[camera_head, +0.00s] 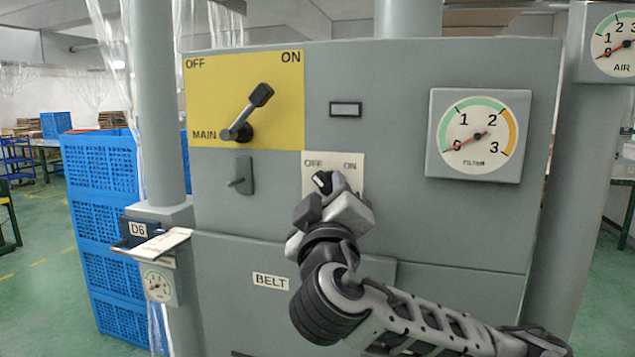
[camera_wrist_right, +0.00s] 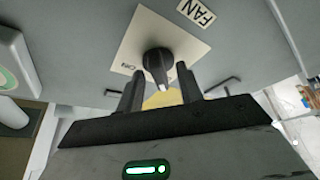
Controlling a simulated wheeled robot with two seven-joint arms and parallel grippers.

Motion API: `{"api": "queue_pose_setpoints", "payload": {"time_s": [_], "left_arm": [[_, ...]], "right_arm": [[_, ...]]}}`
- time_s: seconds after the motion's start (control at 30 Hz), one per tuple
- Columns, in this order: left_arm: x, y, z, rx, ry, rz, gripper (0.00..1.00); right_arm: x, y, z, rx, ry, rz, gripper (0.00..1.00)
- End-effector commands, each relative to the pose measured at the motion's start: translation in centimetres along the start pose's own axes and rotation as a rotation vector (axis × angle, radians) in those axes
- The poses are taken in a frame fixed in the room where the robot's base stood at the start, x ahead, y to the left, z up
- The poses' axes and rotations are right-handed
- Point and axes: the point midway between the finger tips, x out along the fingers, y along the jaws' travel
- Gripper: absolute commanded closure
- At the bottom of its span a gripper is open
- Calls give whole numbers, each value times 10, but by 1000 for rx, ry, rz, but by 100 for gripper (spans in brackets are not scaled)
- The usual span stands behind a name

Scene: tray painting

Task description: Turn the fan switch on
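The fan switch is a black rotary knob (camera_head: 321,182) on a cream plate (camera_head: 350,176) marked OFF and ON, on the grey cabinet. Its pointer seems to lean up and left, toward OFF. In the right wrist view the knob (camera_wrist_right: 157,61) sits near the FAN label (camera_wrist_right: 196,12). My right gripper (camera_head: 328,193) is right in front of the plate and hides its lower part. In the wrist view its two fingers (camera_wrist_right: 160,75) are apart, one on each side of the knob's pointer end, with visible gaps. My left gripper is not in view.
The main lever (camera_head: 248,113) on the yellow plate (camera_head: 273,120) leans toward ON. A small lever (camera_head: 241,176) is below it. The filter gauge (camera_head: 478,136) reads near 0. The BELT label (camera_head: 270,281) is lower down. A post with a clipboard (camera_head: 160,243) stands at left.

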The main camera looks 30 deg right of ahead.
Motion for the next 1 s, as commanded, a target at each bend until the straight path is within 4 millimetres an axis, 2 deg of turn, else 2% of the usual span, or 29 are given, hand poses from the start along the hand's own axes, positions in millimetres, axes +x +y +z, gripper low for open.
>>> {"api": "queue_pose_setpoints", "payload": {"time_s": [0.37, 0.4, 0.5, 0.53, 0.77, 1.0], "left_arm": [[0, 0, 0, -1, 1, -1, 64], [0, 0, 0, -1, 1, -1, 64], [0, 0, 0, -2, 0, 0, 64], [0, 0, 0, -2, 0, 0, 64], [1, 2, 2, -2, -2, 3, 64], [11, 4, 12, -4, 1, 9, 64]], "right_arm": [[5, 2, 2, 0, -1, 1, 64], [5, 2, 2, 0, -1, 1, 66], [5, 2, 2, 0, -1, 1, 94], [5, 2, 2, 0, -1, 1, 100], [4, 2, 2, 5, -1, 3, 100], [3, -3, 5, 73, -1, 28, 100]]}}
